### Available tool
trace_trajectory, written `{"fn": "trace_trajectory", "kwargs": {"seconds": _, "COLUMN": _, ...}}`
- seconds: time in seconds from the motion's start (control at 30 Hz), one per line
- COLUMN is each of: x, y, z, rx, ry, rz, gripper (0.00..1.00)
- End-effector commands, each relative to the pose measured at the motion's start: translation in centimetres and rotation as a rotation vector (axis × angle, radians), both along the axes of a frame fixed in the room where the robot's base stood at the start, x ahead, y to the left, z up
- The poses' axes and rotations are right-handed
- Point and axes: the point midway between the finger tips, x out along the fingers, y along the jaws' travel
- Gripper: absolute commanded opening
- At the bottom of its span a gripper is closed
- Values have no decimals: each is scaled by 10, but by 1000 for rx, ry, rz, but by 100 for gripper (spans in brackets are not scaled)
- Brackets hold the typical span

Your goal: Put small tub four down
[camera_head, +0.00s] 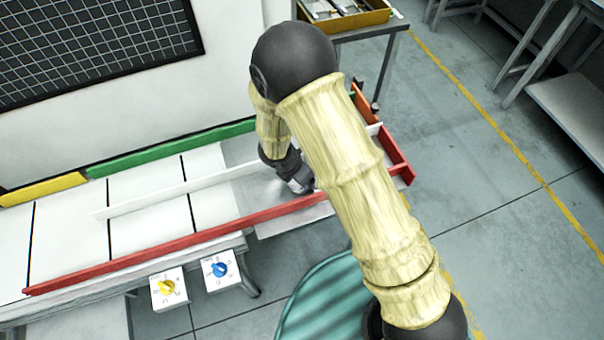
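My gripper (301,181) is low over the metal end plate of a long white bench, close to the red front rail. My own arm covers much of it, and its fingertips are too hidden to tell whether they are open or shut. No small tub shows in this view; anything in or under my gripper is hidden by the arm.
The bench (75,235) has black cross lines, a white divider (165,194), a red front rail (180,243) and a green back rail (165,149). Yellow-knob (168,290) and blue-knob (220,271) boxes sit at its front. A yellow tray (350,21) stands behind. The left bench is clear.

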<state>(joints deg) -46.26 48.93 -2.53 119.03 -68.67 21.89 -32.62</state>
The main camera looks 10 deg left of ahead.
Motion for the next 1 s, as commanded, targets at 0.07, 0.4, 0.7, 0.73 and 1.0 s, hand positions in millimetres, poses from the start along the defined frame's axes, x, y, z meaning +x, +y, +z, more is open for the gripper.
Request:
{"fn": "trace_trajectory", "kwargs": {"seconds": 0.07, "x": 0, "y": 0, "z": -8, "rx": -1, "ry": 1, "rz": 0, "gripper": 58}}
{"fn": "trace_trajectory", "kwargs": {"seconds": 0.4, "x": 0, "y": 0, "z": -11, "rx": 0, "ry": 0, "rz": -1, "gripper": 58}}
{"fn": "trace_trajectory", "kwargs": {"seconds": 0.7, "x": 0, "y": 0, "z": -11, "rx": 0, "ry": 0, "rz": -1, "gripper": 100}}
{"fn": "trace_trajectory", "kwargs": {"seconds": 0.73, "x": 0, "y": 0, "z": -11, "rx": 0, "ry": 0, "rz": -1, "gripper": 100}}
{"fn": "trace_trajectory", "kwargs": {"seconds": 1.0, "x": -3, "y": 3, "z": 4, "rx": 3, "ry": -3, "rz": -3, "gripper": 100}}
